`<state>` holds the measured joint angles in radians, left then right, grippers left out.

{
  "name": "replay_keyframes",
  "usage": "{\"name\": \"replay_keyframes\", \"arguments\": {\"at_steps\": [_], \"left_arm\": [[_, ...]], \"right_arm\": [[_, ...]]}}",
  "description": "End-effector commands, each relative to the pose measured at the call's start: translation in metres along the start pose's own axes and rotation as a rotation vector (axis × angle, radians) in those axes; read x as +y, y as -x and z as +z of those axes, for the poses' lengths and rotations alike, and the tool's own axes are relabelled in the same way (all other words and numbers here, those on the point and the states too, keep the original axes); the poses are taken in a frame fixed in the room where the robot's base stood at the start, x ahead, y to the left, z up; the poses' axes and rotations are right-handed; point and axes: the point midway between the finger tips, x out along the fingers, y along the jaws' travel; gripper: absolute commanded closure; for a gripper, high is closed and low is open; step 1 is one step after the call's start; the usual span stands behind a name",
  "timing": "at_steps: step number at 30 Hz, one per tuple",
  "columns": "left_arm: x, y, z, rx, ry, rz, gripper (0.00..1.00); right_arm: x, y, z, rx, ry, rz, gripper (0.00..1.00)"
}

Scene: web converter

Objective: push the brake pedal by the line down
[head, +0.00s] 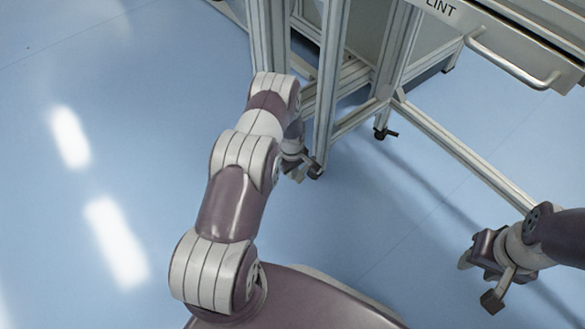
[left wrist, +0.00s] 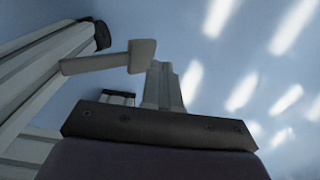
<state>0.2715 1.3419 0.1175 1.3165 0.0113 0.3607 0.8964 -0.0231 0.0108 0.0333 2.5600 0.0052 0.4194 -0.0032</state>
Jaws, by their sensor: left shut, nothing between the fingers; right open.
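The brake pedal (left wrist: 142,56) shows in the left wrist view as a pale grey block on a flat lever, reaching out from the frame leg at the left. My left gripper (left wrist: 164,80) is shut and empty, with its fingertips close beside the pedal's end; I cannot tell whether they touch. In the head view my left gripper (head: 293,163) is low beside the frame leg and partly hidden by my arm. A small grey piece there may be the pedal or a fingertip. My right gripper (head: 479,280) is open and empty above the floor at the lower right.
The metal machine frame (head: 328,85) stands at the top, with a long low rail (head: 465,155) running to the right. A drawer marked LINT with a handle (head: 510,65) is at the upper right. A black foot (head: 384,133) stands on the floor. The blue floor at the left is clear.

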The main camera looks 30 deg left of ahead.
Motion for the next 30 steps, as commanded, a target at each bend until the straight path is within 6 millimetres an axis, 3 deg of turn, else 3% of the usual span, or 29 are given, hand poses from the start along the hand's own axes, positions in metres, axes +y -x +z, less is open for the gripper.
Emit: {"name": "replay_keyframes", "arguments": {"at_steps": [9, 30], "left_arm": [[0.002, -0.017, 0.0, 0.0, 0.0, 0.0, 1.0], [0.002, -0.022, 0.001, -0.001, 0.0, -0.001, 1.0]], "right_arm": [[0.0, -0.008, 0.001, 0.0, 0.0, 0.0, 0.57], [0.0, -0.01, 0.001, 0.0, 0.0, 0.0, 0.57]]}}
